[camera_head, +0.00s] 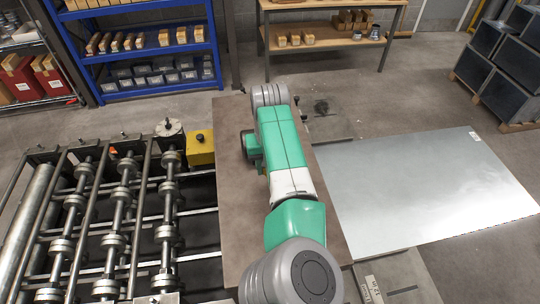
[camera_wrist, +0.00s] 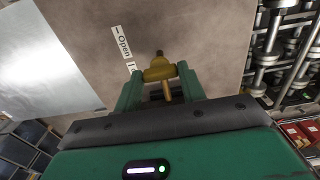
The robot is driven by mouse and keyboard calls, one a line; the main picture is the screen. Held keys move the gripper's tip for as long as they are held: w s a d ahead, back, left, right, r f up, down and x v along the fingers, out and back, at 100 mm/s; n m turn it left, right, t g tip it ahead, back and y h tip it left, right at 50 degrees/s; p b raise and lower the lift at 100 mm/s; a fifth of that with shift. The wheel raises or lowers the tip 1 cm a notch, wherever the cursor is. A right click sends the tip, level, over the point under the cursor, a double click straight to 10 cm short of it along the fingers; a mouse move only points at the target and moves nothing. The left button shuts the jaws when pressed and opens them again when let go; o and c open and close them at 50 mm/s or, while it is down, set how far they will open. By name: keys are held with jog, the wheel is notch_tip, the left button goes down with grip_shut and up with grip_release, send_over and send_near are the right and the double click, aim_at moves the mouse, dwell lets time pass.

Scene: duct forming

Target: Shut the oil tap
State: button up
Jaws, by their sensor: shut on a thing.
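The brass-yellow oil tap (camera_wrist: 159,71) shows in the wrist view, between the two green fingers of my gripper (camera_wrist: 158,76). The fingers are shut on it, one on each side. A narrow yellow part of the tap points down between the fingers, and a small knob sticks up above. A white label reading "Open" (camera_wrist: 122,42) lies on the brown panel (camera_wrist: 200,30) just left of the tap; its lower end is partly hidden by the left finger. In the head view my arm hides the tap and my gripper.
A roller machine (camera_head: 120,220) stands left of the brown panel, with a yellow block (camera_head: 200,148) at its top corner. A large shiny metal sheet (camera_head: 425,185) lies to the right. A blue shelf (camera_head: 145,45) and a wooden bench (camera_head: 330,40) stand behind; open floor lies between.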

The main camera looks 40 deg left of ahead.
jog(key=o, duration=1)
notch_tip(320, 180, up, 8)
jog(key=shift+f+b, duration=0.1)
jog(key=shift+b, duration=0.4)
